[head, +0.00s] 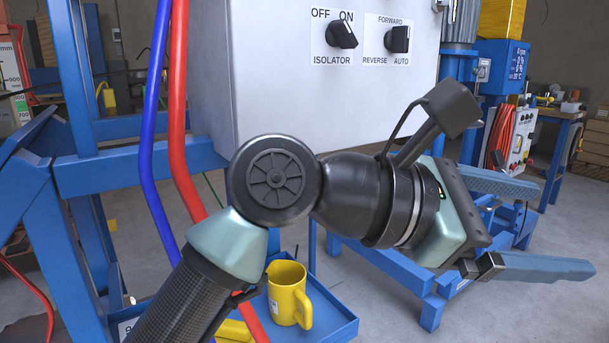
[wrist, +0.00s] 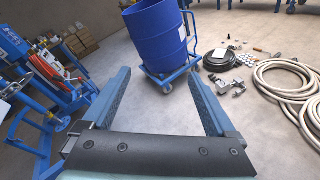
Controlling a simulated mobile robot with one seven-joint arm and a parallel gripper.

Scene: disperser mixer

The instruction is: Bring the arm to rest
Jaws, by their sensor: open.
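My gripper (head: 566,228) reaches to the right in the head view, past the right side of a white control box (head: 265,80). Its two long blue-grey fingers are spread apart with nothing between them. In the wrist view my gripper (wrist: 158,76) is also open and empty, pointing over the bare floor. My arm is bent and passes in front of the lower part of the box. The box carries an isolator knob (head: 342,35) and a forward/reverse/auto knob (head: 399,40). My arm hides part of the space below the box.
A yellow mug (head: 288,293) stands on a blue tray (head: 338,330) below my arm. A blue hose (head: 150,130) and a red hose (head: 177,110) hang at the left. The wrist view shows a blue drum (wrist: 155,35) on a dolly, coiled hoses (wrist: 285,80) and open grey floor.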

